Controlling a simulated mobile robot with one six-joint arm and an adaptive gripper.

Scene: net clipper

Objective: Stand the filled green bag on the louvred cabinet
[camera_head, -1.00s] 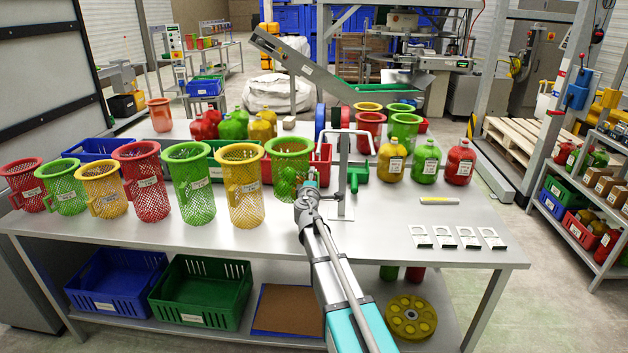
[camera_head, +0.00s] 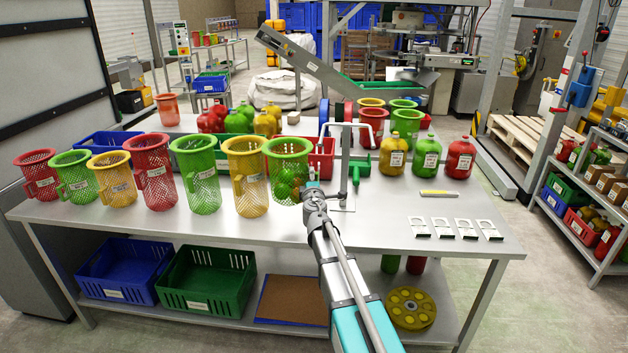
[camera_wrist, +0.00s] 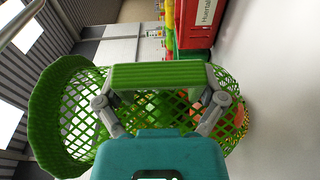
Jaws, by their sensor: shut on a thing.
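A green mesh bag-shaped holder (camera_head: 288,168) with a thick green rim stands out at the right end of the row of mesh holders. Green round contents show through its mesh. It also shows in the wrist view (camera_wrist: 70,115), lying across the picture with its rim to the left, with some orange-red seen through its mesh at the right. My gripper (camera_wrist: 162,85) is shut on its green ridged handle; in the head view my gripper (camera_head: 316,190) is at its right side. I cannot tell whether its base touches the table. I cannot make out a louvred cabinet for certain.
Red, green and yellow mesh holders (camera_head: 152,172) crowd the table (camera_head: 250,226) to the left. A metal stand (camera_head: 344,165) is close on the right, with labelled full bags (camera_head: 426,155) beyond. A grey cabinet-like body (camera_head: 45,262) is at far left. The front table edge is clear.

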